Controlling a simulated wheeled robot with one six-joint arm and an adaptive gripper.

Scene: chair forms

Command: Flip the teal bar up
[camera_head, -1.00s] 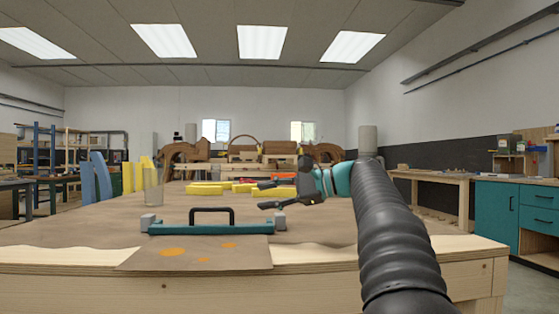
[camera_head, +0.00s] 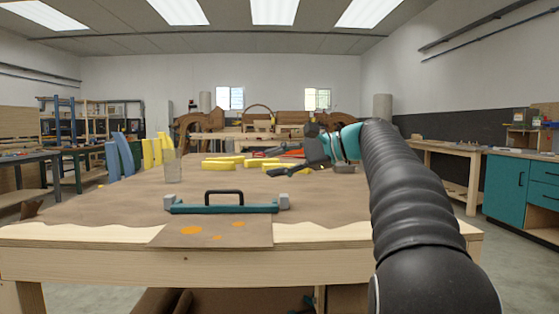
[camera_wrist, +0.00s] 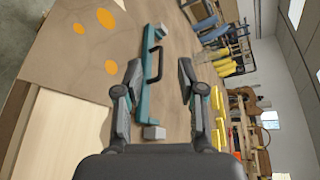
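The teal bar (camera_head: 222,209) lies flat along the front part of the table between two grey end blocks. A black handle (camera_head: 224,193) stands up from its middle. In the wrist view the teal bar (camera_wrist: 144,100) runs lengthwise beyond the fingers, with its black handle (camera_wrist: 155,66) to the right side of it. My gripper (camera_wrist: 158,80) is open and empty, its two dark fingers wide apart. In the head view my gripper (camera_head: 297,160) is above the table, right of and beyond the bar, apart from it.
A brown sheet with orange spots (camera_head: 212,233) lies at the table's front edge (camera_head: 330,232). A clear glass (camera_head: 173,167) stands at the left, near yellow and blue upright pieces. Yellow blocks (camera_head: 222,162) lie farther back. The table right of the bar is clear.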

